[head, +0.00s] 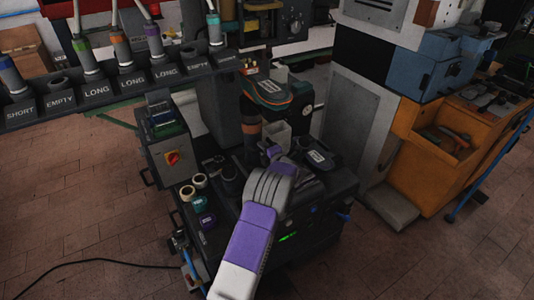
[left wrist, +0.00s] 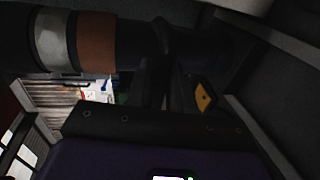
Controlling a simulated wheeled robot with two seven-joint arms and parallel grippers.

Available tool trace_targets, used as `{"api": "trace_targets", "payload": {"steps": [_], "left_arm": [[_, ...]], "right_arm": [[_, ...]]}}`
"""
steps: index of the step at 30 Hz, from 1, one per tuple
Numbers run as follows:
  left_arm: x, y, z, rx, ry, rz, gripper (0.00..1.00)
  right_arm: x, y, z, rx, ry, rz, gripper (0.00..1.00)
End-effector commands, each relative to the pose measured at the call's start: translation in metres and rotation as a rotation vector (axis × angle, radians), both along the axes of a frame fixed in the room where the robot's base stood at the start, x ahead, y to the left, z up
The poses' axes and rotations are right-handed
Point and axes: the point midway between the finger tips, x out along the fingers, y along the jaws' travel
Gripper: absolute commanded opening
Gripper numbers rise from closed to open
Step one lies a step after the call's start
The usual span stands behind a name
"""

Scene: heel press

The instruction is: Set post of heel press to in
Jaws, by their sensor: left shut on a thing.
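The heel press (head: 315,195) is a dark machine in the middle of the head view, with an orange-and-dark head (head: 268,93) above its base. Its post (head: 251,130) is a dark upright cylinder with a brown band. In the left wrist view the post (left wrist: 97,43) crosses the top, with a silver band beside the brown one. My left gripper (head: 274,152) reaches in from the front, beside the post. In the left wrist view its dark fingers (left wrist: 170,80) meet the black part of the post and are shut on it. The exact contact is dark and partly hidden.
A rack (head: 125,85) with labelled slots holds several coloured-collar tools at upper left. A control box (head: 170,155) with a red switch stands left of the press. Rolls and small jars (head: 200,181) sit at its left edge. An orange cabinet (head: 440,160) stands at right.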

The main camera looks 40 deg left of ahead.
Motion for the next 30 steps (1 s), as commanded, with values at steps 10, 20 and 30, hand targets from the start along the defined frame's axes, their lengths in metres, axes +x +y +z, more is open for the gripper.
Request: {"api": "trace_targets", "payload": {"steps": [10,20,30], "left_arm": [[0.001,0.005,0.005,0.008,-0.006,0.0,0.0],[0.001,0.003,0.003,0.005,-0.003,-0.001,0.39],[-0.011,-0.027,0.011,0.003,-0.002,-0.004,0.39]], "right_arm": [[0.0,0.0,0.0,0.0,0.0,0.0,0.39],[0.0,0.0,0.0,0.0,0.0,0.0,0.39],[0.0,0.0,0.008,0.0,0.0,0.0,0.39]]}}
